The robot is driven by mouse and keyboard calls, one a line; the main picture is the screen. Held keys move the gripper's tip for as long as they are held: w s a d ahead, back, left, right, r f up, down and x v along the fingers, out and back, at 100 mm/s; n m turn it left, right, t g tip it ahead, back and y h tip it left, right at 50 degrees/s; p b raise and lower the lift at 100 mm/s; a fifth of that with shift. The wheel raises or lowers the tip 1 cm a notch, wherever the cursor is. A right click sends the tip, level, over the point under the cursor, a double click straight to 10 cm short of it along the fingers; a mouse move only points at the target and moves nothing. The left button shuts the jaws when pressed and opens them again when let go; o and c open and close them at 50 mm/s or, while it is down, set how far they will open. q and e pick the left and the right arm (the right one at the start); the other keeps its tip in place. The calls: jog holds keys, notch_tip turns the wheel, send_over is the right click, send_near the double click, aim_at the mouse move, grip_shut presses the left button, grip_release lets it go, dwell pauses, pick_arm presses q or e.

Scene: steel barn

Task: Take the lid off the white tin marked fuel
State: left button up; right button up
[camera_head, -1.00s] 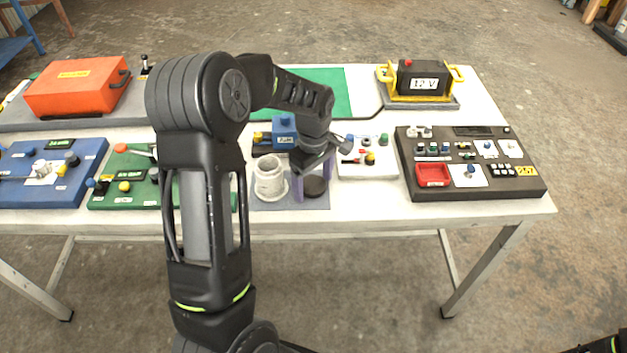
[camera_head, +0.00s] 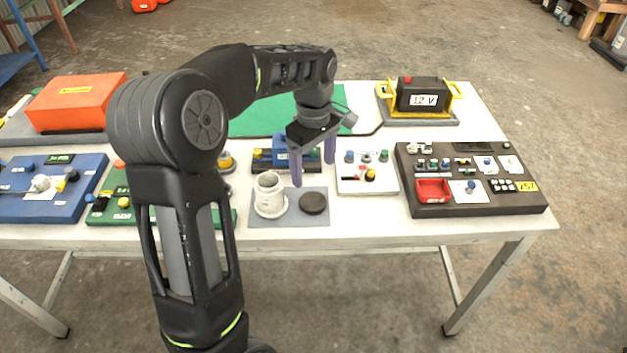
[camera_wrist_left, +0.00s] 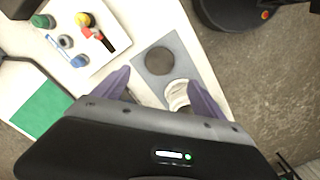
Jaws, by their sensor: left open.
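The white tin (camera_head: 269,196) stands upright and open-topped on a grey mat (camera_head: 287,219); no fuel marking can be read on it. A dark round lid (camera_head: 313,203) lies flat on the mat to the right of the tin, apart from it. My left gripper (camera_head: 313,171) is open and empty, raised above and behind the lid, with purple fingers pointing down. In the left wrist view, the open fingers (camera_wrist_left: 160,81) show with the lid (camera_wrist_left: 159,61) beyond them and the tin (camera_wrist_left: 177,94) partly hidden near one finger. My right gripper is not in view.
A white board with small knobs (camera_head: 367,181) lies right of the mat, and a dark panel with a red tray (camera_head: 470,205) farther right. A blue device (camera_head: 280,152) stands behind the tin. Green and blue boards (camera_head: 40,205) lie left. The table's front strip is clear.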

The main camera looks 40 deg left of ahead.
pick_arm(q)
jog(key=shift+r, duration=0.6)
jog(key=shift+f, duration=0.1)
dwell(0.4)
